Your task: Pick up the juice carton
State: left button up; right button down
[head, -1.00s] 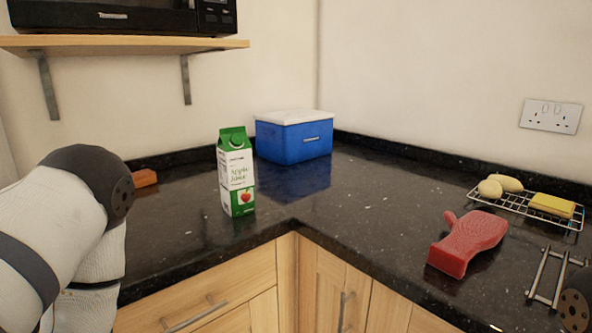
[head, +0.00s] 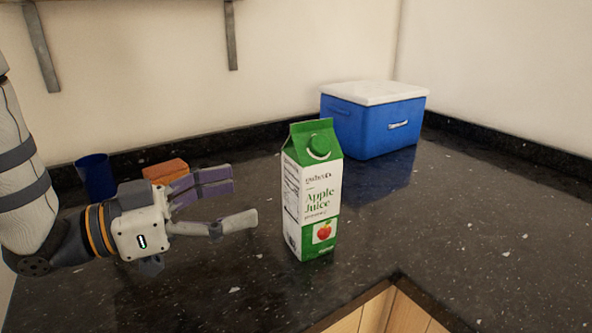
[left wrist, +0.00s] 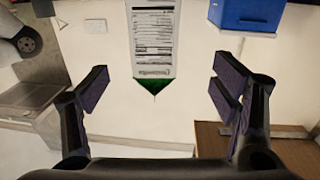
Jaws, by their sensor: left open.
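The juice carton (head: 312,195) is green and white with "Apple Juice" on its front. It stands upright on the black granite counter, right of my left gripper. My left gripper (head: 245,200) is open and empty, its fingers pointing right toward the carton with a gap between. In the left wrist view the carton (left wrist: 153,45) shows upside down, centred between the two spread fingers (left wrist: 160,88) and beyond their tips. My right gripper is not in view.
A blue cooler box (head: 370,125) with a white lid stands behind the carton to the right. A dark blue cup (head: 95,177) and an orange-brown block (head: 165,171) are behind my left gripper. The counter (head: 480,220) is clear at the right.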

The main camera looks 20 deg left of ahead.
aim_at(311, 175)
pick_arm(q)
jog(key=x, duration=1.2)
jog(key=shift+s+d+r, duration=0.25)
jog(key=shift+d, duration=0.15)
jog(key=shift+a, duration=0.1)
jog(key=c, duration=1.8)
jog(key=shift+r, duration=0.1)
grip_shut()
jog(key=shift+r, duration=0.1)
